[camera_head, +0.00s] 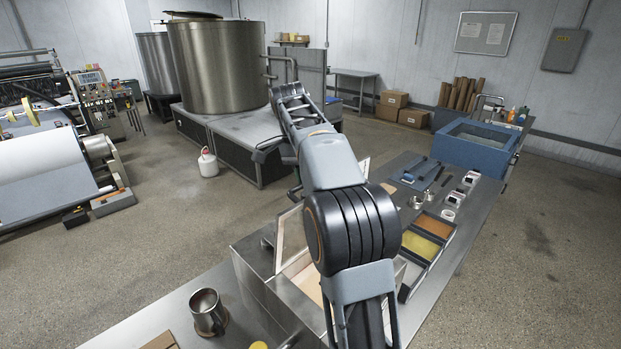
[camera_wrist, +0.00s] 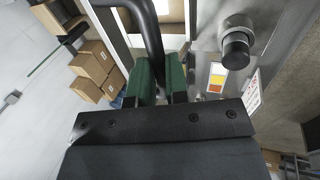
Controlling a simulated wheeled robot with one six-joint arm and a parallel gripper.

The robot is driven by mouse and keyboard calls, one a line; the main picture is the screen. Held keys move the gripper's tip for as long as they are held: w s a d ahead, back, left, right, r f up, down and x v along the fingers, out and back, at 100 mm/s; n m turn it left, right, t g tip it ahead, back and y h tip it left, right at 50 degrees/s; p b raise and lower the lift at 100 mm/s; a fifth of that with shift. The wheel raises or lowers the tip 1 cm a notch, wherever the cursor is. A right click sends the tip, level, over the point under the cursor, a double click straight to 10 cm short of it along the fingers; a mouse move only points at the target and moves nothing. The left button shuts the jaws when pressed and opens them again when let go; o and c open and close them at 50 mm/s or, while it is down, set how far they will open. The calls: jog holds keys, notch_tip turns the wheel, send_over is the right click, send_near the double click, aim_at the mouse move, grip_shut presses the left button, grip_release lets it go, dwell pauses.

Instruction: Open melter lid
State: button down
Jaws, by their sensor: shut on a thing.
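The melter is a steel box (camera_head: 262,292) on the bench in the head view, partly behind my arm. A pale-lined panel (camera_head: 289,241), which looks like its lid, stands raised at the box's left side, with a pale interior beside it. My gripper is hidden behind my arm in the head view. In the wrist view, my gripper (camera_wrist: 160,82) has its green-padded fingers closed around a dark bar handle (camera_wrist: 149,35). How the handle joins the lid is not clear. A steel panel with a dark knob (camera_wrist: 236,48) lies right of the fingers.
A metal cup (camera_head: 207,312) stands on the bench at front left. Trays of orange and yellow material (camera_head: 424,246) and small tools lie on the bench (camera_head: 470,222) to the right. A blue tub (camera_head: 478,143) stands beyond. Open floor lies left and right.

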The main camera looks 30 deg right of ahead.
jog(key=shift+w+f, duration=0.1)
jog(key=shift+f, duration=0.3)
jog(key=c, duration=1.2)
grip_release()
jog(key=shift+w, duration=0.2)
jog(key=shift+o, duration=0.4)
jog(key=shift+s+r, duration=0.15)
jog(key=shift+r, duration=0.05)
